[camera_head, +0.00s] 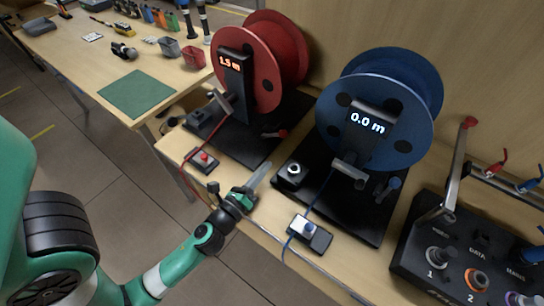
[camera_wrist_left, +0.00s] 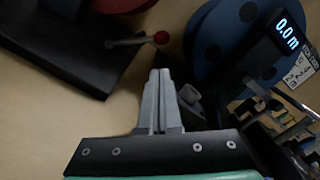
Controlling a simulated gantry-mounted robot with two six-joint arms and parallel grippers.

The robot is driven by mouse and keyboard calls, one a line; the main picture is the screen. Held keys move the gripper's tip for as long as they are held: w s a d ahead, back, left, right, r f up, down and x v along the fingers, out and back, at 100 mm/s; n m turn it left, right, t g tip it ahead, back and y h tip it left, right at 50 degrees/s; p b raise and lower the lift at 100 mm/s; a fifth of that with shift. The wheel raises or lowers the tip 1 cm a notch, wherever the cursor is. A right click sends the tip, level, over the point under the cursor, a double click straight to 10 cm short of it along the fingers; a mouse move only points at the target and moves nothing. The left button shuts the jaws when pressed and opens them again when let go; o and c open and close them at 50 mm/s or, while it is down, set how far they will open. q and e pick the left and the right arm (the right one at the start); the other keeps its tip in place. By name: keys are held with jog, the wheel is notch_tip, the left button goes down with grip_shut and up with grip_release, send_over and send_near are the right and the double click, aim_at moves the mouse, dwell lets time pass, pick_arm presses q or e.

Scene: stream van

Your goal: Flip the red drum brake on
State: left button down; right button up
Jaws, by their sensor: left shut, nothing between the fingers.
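The red drum (camera_head: 248,65) stands on a black base, with a display reading 1.5 m. Its brake is a short lever with a red knob (camera_head: 281,132) at the right edge of that base. The lever also shows in the left wrist view, a grey rod ending in a red ball (camera_wrist_left: 160,38). My left gripper (camera_head: 265,167) is shut and empty, in front of the gap between the red and blue drums. In the left wrist view its fingertips (camera_wrist_left: 158,72) are together, just below the red ball and apart from it in the picture.
The blue drum (camera_head: 380,100), reading 0.0 m, stands on its own base just right of my gripper, with a blue-knobbed lever (camera_head: 394,183). Small boxes with a red button (camera_head: 205,158) and a blue button (camera_head: 309,228) lie at the front edge. A black panel (camera_head: 450,262) stands right.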

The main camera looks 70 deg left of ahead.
aim_at(274, 135)
pick_arm(q)
jog(key=p+x, duration=0.1)
jog(key=x, duration=0.8)
jog(key=shift+w+p, duration=0.1)
jog(key=shift+p, duration=0.25)
jog(key=shift+r, duration=0.15)
